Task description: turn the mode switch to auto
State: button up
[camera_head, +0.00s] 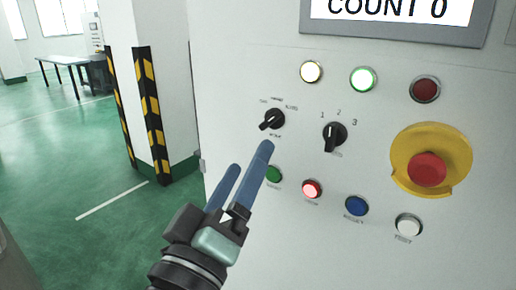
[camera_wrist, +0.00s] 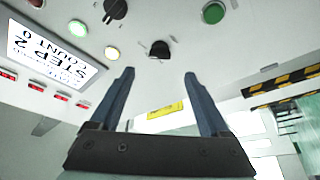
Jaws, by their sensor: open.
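The mode switch (camera_head: 271,119) is a black rotary knob at the left of the pale panel, with small labels around it too blurred to read surely. Its pointer end is toward the lower left. It also shows in the wrist view (camera_wrist: 160,48), beyond the gap between my fingertips. My gripper (camera_head: 250,155) is open and empty, its two blue fingers pointing up toward the knob from below. The fingertips (camera_wrist: 159,74) look apart from the knob; the exact distance cannot be told.
A second black selector (camera_head: 335,136) marked 1, 2, 3 sits to the right. Below are green, lit red, blue (camera_head: 356,206) and white buttons. A red emergency stop (camera_head: 427,169) on yellow is at right. Lamps and a display (camera_head: 395,12) are above. Open green floor lies left.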

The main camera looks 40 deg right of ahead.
jog(key=shift+v, duration=2)
